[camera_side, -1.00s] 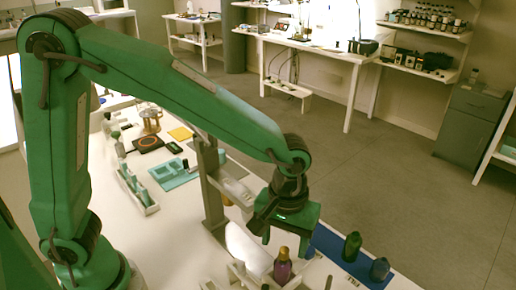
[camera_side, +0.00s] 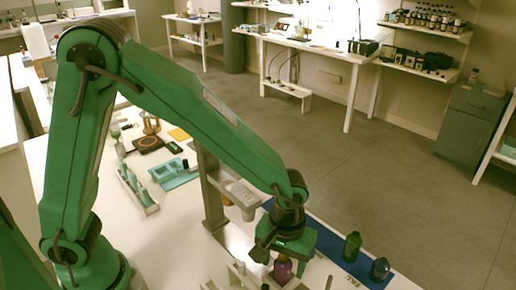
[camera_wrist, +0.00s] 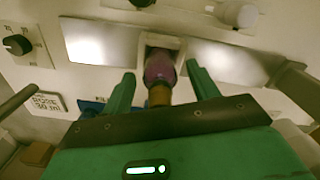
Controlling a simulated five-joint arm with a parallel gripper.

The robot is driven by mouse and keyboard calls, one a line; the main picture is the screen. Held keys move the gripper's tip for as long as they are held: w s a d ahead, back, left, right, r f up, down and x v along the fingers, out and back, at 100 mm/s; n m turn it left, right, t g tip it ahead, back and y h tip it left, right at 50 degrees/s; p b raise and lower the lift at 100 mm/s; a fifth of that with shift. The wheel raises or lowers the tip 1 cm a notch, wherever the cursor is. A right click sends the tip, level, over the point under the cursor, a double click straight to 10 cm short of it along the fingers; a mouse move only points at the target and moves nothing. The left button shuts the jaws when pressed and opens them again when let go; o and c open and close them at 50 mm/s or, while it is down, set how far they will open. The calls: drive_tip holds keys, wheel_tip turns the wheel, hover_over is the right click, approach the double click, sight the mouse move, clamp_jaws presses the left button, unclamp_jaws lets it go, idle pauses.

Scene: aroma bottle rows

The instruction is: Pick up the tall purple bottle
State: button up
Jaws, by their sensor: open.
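The tall purple bottle (camera_side: 283,270) stands upright near the front of the white table, under my gripper (camera_side: 283,260). Its top is hidden by my gripper in the side view. In the wrist view the purple bottle (camera_wrist: 159,68) has an amber neck or cap and lies between the two green fingers. It appears to stand in a square white holder (camera_wrist: 178,46). My gripper (camera_wrist: 160,76) is open, with a finger on each side of the bottle; I see gaps between fingers and bottle.
A grey post (camera_side: 212,190) rises left of my gripper. A teal tray (camera_side: 178,177) and a narrow white rack (camera_side: 138,193) lie farther left.

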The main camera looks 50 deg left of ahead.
drive_tip(key=shift+f, duration=0.4)
drive_tip(key=c, duration=1.1)
